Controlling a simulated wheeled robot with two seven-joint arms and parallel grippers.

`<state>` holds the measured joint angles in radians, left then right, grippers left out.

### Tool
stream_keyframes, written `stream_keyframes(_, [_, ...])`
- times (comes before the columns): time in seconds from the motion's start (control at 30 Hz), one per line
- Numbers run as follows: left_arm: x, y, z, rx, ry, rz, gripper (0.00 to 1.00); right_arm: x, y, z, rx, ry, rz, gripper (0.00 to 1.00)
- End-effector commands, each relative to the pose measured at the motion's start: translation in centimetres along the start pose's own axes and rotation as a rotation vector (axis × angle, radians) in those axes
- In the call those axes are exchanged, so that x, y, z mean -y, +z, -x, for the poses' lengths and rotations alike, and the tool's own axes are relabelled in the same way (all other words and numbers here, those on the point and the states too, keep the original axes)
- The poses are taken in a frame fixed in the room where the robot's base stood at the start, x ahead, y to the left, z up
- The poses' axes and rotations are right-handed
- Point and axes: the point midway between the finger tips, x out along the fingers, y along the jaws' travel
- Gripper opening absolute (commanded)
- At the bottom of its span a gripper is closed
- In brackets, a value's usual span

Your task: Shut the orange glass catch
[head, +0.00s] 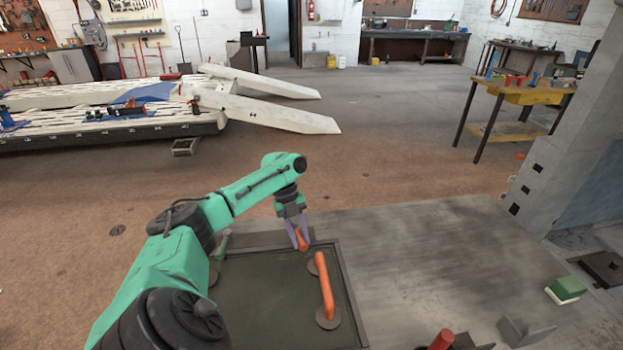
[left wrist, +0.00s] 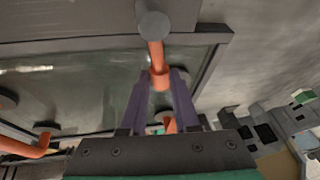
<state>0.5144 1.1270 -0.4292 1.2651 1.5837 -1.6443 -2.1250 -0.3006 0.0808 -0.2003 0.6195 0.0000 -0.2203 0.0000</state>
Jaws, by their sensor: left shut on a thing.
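The orange catch (head: 302,240) sits at the far edge of the framed glass panel (head: 250,300). My left gripper (head: 301,246) is shut on it from above. In the left wrist view, the purple fingers (left wrist: 162,80) stand on both sides of the orange catch (left wrist: 157,56), which runs to a round grey pivot (left wrist: 152,24). The fingers hide part of the catch, and I cannot tell whether it lies over the glass edge. My right gripper is not in view.
An orange handle (head: 326,285) on round grey pads stands on the glass. A green-topped block (head: 566,288), a grey bracket (head: 526,330) and a red cylinder (head: 441,340) lie at the bench's right.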

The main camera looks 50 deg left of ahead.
Motion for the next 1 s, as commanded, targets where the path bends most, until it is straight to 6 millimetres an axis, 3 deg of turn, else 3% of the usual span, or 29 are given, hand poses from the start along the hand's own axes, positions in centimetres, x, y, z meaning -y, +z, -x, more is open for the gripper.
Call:
stream_keyframes(0.4, [-0.3,0.0,0.0,-0.003,0.005,-0.010,0.00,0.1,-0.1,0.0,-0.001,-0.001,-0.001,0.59])
stream_keyframes(0.43, [-0.3,0.0,0.0,-0.003,0.005,-0.009,0.33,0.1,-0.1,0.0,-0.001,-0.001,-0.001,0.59])
stream_keyframes(0.5, [-0.3,0.0,0.0,-0.003,0.005,-0.009,0.60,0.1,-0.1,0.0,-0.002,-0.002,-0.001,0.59])
stream_keyframes(0.83, [-0.3,0.1,0.1,-0.001,0.003,-0.007,0.60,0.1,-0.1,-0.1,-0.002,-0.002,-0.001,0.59])
stream_keyframes(1.0, [-0.2,0.2,1.9,0.001,0.000,-0.007,0.60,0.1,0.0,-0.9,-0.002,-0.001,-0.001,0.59])
